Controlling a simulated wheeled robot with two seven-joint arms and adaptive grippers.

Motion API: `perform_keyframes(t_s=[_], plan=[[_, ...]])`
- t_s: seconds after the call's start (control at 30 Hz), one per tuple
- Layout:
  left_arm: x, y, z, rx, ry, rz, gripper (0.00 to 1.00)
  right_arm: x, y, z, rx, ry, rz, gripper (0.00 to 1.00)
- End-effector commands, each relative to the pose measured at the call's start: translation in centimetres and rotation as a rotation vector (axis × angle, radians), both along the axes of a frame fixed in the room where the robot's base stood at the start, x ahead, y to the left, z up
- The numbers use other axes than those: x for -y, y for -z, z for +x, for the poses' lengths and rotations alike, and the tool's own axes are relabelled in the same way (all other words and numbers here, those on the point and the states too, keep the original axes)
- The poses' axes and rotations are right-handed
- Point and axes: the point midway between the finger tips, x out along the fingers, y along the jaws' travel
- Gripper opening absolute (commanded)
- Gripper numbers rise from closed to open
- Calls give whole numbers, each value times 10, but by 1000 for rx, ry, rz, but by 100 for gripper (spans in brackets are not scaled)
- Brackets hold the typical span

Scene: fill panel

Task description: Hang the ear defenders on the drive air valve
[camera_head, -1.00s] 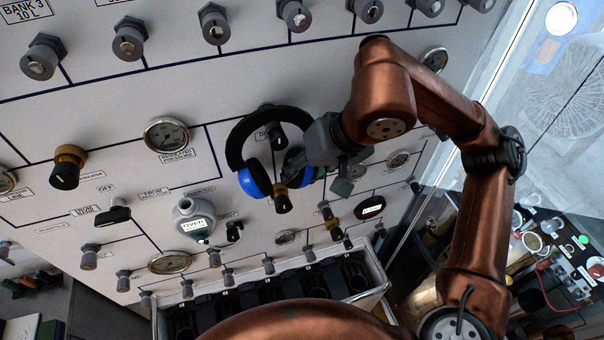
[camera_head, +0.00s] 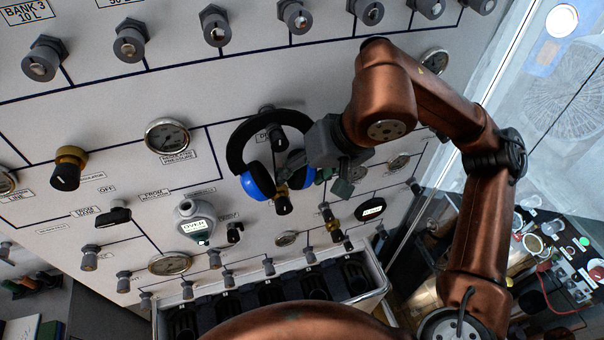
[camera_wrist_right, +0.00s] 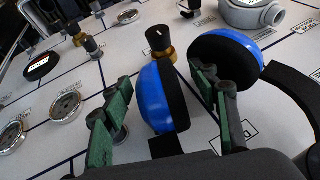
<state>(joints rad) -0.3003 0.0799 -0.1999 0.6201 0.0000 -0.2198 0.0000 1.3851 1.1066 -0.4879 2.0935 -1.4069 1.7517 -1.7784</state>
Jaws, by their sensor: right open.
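The ear defenders (camera_head: 236,146), with a black headband and blue cups, are against the panel. The cups hang below, on either side of a brass-collared knob (camera_head: 282,204). My right gripper (camera_head: 326,172) is at the right-hand cup. In the wrist view its green fingers (camera_wrist_right: 162,80) are open, one on each side of a blue cup (camera_wrist_right: 152,98). The other cup (camera_wrist_right: 226,58) is beyond the right finger. My left gripper is out of view.
The white panel carries gauges (camera_head: 167,136), a brass-collared knob (camera_head: 69,168), a grey round fitting (camera_head: 194,220) and a row of valves (camera_head: 216,25) above. A tray of black compartments (camera_head: 372,296) stands below. Glass (camera_head: 440,180) lies to the right.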

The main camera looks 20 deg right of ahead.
Motion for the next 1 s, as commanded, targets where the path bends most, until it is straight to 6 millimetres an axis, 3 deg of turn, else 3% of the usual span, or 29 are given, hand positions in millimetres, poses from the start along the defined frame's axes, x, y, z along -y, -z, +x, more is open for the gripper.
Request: perform_keyframes(t_s=[0.23,0.7,1.0], plan=[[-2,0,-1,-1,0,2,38,6,-17,-6,3,2,0,55],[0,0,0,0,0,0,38,33,-94,-39,3,1,1,55],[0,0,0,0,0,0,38,37,-106,-45,0,0,1,55]])
